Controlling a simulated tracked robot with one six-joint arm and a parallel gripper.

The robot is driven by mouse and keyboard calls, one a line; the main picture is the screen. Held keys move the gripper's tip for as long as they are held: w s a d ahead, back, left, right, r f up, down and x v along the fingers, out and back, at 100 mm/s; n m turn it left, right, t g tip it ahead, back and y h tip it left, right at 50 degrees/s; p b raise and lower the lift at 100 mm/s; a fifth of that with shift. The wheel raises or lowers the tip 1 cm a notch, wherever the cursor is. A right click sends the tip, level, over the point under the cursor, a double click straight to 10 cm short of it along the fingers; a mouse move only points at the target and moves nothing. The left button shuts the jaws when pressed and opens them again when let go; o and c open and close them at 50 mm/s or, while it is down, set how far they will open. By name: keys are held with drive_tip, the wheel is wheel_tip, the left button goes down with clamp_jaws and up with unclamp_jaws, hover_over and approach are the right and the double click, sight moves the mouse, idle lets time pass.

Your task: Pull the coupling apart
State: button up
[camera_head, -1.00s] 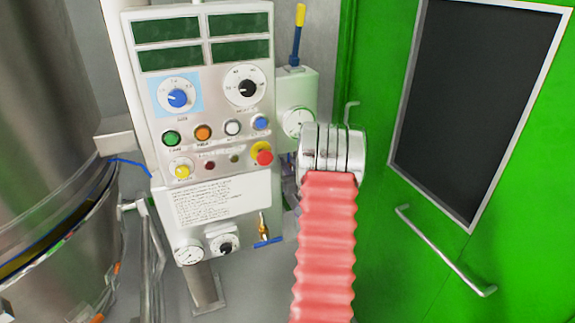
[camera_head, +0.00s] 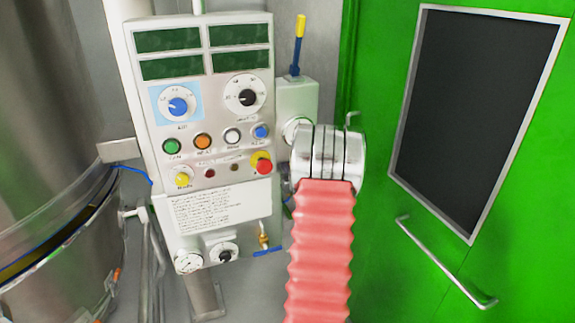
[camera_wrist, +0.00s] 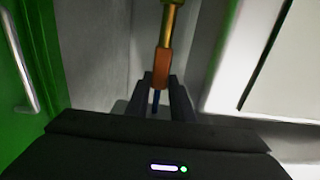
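In the wrist view, a coupling (camera_wrist: 162,68) shows as a brass upper part and a copper-coloured lower collar. It hangs nearly upright at the top centre. The two dark fingers of my gripper (camera_wrist: 162,82) stand on either side of the collar, very close to it. I cannot tell whether they press on it. A narrow blue piece (camera_wrist: 156,99) shows below the collar, between the fingers. In the head view, my red-sleeved arm and its chrome joint hide my gripper and whatever it is at.
A control panel (camera_head: 215,200) with knobs and buttons stands left of my arm. A small brass valve with a blue lever (camera_head: 266,252) hangs below it. A steel vessel (camera_head: 50,130) is at far left. A green door (camera_head: 400,240) with a bar handle (camera_head: 445,262) is at right.

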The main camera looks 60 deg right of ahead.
drive_tip(key=shift+o, duration=0.5)
drive_tip(key=shift+s, duration=0.1)
drive_tip(key=shift+s, duration=0.1)
drive_tip(key=shift+s+a, duration=0.2)
drive_tip(key=shift+s, duration=0.05)
drive_tip(key=v, duration=1.3)
